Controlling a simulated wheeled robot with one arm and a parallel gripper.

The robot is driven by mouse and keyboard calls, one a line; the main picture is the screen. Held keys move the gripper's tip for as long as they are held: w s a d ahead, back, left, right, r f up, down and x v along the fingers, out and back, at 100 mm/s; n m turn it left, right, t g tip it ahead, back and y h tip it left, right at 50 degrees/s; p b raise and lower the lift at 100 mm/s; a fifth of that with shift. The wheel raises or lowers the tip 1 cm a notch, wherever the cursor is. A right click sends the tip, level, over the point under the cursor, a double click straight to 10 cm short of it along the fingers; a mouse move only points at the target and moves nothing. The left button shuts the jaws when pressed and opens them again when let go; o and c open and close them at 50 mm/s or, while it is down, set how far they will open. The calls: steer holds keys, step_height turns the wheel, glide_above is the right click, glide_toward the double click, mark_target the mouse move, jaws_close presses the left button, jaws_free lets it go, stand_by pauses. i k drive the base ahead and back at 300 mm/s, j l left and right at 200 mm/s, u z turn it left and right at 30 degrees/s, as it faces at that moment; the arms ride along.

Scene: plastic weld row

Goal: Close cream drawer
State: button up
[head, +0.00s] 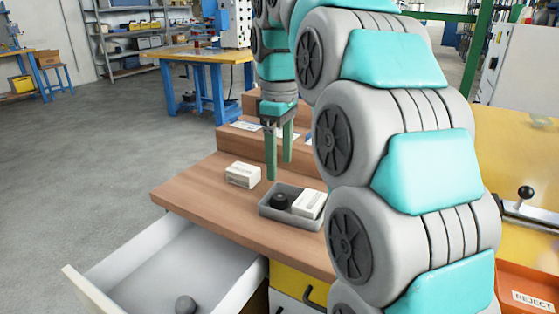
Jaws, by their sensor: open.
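The cream drawer (84,292) is pulled far out at the lower left, from under the wooden worktop. My gripper (279,168) is open and points down above the worktop, behind the grey tray. It is empty and well apart from the drawer, up and to the right of it.
On the worktop (195,195) stand a white box (242,175) and a grey tray (268,213) with a black round part and a white block. Yellow drawer fronts (298,284) show below. An orange reject bin (525,285) is at right. Floor left of the drawer is clear.

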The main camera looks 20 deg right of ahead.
mark_target(176, 257)
steer(key=u, duration=1.45)
steer(key=j, duration=0.5)
steer(key=k+j, duration=0.1)
steer(key=j, duration=0.35)
